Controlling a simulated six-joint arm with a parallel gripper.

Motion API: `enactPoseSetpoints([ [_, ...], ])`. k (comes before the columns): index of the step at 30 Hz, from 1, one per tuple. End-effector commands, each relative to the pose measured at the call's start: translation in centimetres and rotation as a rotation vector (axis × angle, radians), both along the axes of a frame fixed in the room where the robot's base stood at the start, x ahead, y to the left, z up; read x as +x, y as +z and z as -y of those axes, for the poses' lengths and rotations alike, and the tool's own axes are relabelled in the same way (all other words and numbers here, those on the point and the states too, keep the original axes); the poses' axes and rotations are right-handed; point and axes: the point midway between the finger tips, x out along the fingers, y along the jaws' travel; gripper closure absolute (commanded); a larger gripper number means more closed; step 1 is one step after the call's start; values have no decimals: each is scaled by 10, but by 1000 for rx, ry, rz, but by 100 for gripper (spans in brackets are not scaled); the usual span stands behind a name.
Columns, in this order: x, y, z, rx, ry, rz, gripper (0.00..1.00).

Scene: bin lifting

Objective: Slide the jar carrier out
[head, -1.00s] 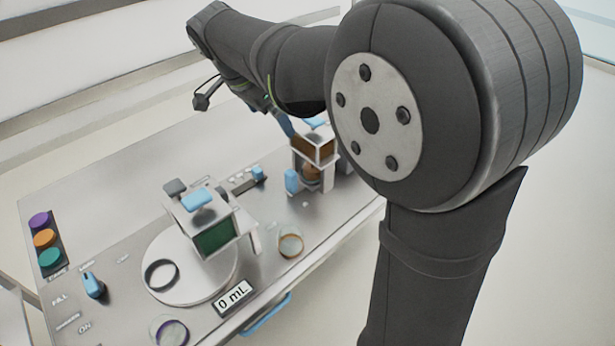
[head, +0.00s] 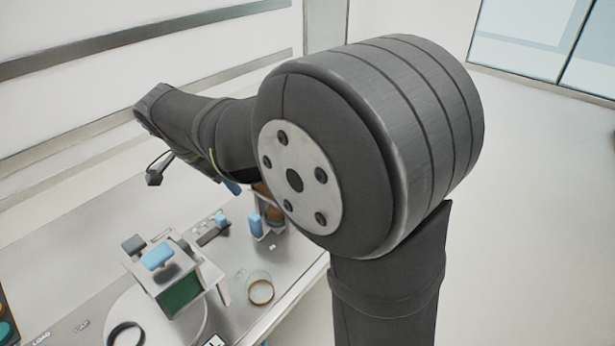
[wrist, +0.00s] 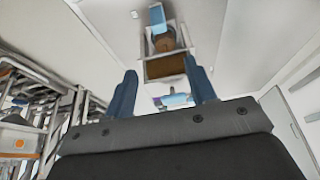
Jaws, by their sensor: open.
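What looks like the jar carrier is a white frame (wrist: 150,68) with a brown block (wrist: 165,66) and a rounded brown jar-like part (wrist: 165,42), straight ahead of my gripper (wrist: 161,70) in the wrist view. My gripper is open, its two blue fingers apart and the frame showing between and beyond them. I cannot tell whether they touch it. A light blue handle-like part (wrist: 175,99) also shows between the fingers. In the head view, the brown jar part (head: 273,215) is mostly hidden behind my arm, as is most of my gripper.
On the grey bench (head: 235,290), a white stand with a dark green panel (head: 181,294) and light blue top knob (head: 157,257) is left of the carrier.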

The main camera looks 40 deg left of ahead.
Motion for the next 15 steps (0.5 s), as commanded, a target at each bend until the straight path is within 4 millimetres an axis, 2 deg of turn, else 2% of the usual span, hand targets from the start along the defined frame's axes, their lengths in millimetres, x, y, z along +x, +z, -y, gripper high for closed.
enactPoseSetpoints([
  [1,1,-9,1,-2,0,-1,49],
  [8,11,-39,2,-2,-1,-3,49],
  [15,31,-87,2,-4,-2,-3,49],
])
